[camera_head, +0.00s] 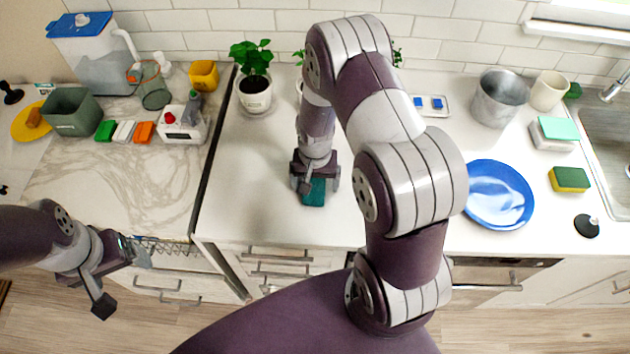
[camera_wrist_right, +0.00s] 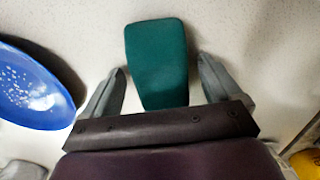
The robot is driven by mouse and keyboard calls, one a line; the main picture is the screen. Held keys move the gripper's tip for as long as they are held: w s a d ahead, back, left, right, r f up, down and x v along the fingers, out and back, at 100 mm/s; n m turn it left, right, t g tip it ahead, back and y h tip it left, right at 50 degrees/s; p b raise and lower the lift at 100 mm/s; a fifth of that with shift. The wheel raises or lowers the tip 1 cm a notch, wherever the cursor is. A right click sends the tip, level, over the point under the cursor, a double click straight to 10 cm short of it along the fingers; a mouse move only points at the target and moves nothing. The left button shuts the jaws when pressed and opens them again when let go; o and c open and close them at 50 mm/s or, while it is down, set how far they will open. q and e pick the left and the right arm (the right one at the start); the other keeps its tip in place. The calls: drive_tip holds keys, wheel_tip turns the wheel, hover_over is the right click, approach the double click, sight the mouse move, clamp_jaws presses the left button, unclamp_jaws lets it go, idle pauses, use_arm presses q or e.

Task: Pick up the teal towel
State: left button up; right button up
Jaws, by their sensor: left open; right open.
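The teal towel (camera_head: 313,193) lies on the white counter near its front edge, a dark green-teal block with rounded corners. My right gripper (camera_head: 315,190) points down right above it. In the right wrist view the towel (camera_wrist_right: 157,60) lies between the two open fingers of my right gripper (camera_wrist_right: 160,85), with a gap on each side; its near end is hidden by the gripper body. My left gripper (camera_head: 118,276) is open and empty at the lower left, in front of the drawers and away from the towel.
A blue plate (camera_head: 499,195) lies right of the towel; it also shows in the right wrist view (camera_wrist_right: 35,88). A potted plant (camera_head: 254,92) stands behind left. A metal pot (camera_head: 499,98) and sponge (camera_head: 569,179) are farther right. The counter around the towel is clear.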

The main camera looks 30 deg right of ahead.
sight(317, 180)
drive_tip(key=shift+a, duration=0.15)
drive_tip(key=shift+c, duration=1.3)
drive_tip(key=c, duration=1)
drive_tip(key=shift+o, duration=0.2)
drive_tip(key=r, duration=0.1)
drive_tip(key=r+b, duration=0.1)
drive_tip(key=r, duration=0.2)
drive_tip(key=shift+s+d+r, duration=0.1)
drive_tip(key=shift+d+r, duration=0.05)
drive_tip(key=shift+d, duration=0.2)
drive_tip(key=s+d+r+b, duration=0.2)
drive_tip(key=s+d+r, duration=0.4)
drive_tip(key=d, duration=0.3)
drive_tip(key=shift+r, duration=0.4)
